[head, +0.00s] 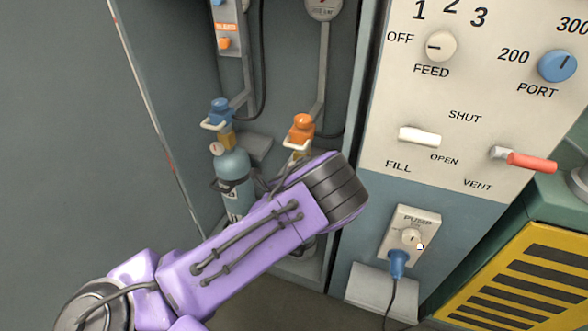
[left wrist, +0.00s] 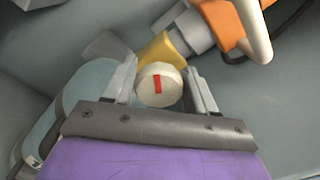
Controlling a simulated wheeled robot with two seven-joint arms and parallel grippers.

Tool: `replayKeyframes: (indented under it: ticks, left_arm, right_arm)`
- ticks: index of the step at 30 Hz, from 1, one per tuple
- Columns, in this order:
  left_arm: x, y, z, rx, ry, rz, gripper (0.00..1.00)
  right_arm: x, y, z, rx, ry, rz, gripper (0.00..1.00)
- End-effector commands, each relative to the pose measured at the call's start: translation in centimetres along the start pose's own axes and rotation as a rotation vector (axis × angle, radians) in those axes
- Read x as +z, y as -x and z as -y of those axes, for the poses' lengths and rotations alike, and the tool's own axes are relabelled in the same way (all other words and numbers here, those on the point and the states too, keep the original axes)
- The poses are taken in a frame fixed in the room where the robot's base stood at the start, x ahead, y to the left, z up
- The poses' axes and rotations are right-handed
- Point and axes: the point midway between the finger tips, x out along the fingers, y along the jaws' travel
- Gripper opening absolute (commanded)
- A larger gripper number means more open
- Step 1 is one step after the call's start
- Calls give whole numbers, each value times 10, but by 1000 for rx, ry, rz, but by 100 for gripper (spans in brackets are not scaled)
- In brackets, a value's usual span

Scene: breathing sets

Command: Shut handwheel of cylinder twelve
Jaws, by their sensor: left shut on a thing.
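In the left wrist view, a round cream handwheel (left wrist: 159,91) with a red mark sits between the two fingers of my left gripper (left wrist: 163,88), which is shut on it. A yellow valve body (left wrist: 160,52) is just behind it, and a teal cylinder (left wrist: 85,88) is at the left. An orange connector (left wrist: 228,28) with a pale loop handle is at upper right. In the head view, the orange connector (head: 302,128) stands above my purple left arm, which hides the left gripper, the handwheel and most of that cylinder. No cylinder number is readable. My right gripper is out of view.
A second teal cylinder (head: 233,172) with a blue connector (head: 220,112) and a cream handwheel (head: 217,149) stands to the left, close to my arm. A control panel (head: 480,110) with knobs and levers, and a blue plug (head: 397,262), are on the right.

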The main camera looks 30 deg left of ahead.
Motion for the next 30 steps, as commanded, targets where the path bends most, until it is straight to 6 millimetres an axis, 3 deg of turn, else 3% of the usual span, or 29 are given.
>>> replayKeyframes:
  ticks: [15, 30]
  left_arm:
    - [-3, 1, 1, 3, -409, -6, 26]
    - [-3, 1, 2, 2, -543, -7, 26]
  right_arm:
    - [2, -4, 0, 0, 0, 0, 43]
    - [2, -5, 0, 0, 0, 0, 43]
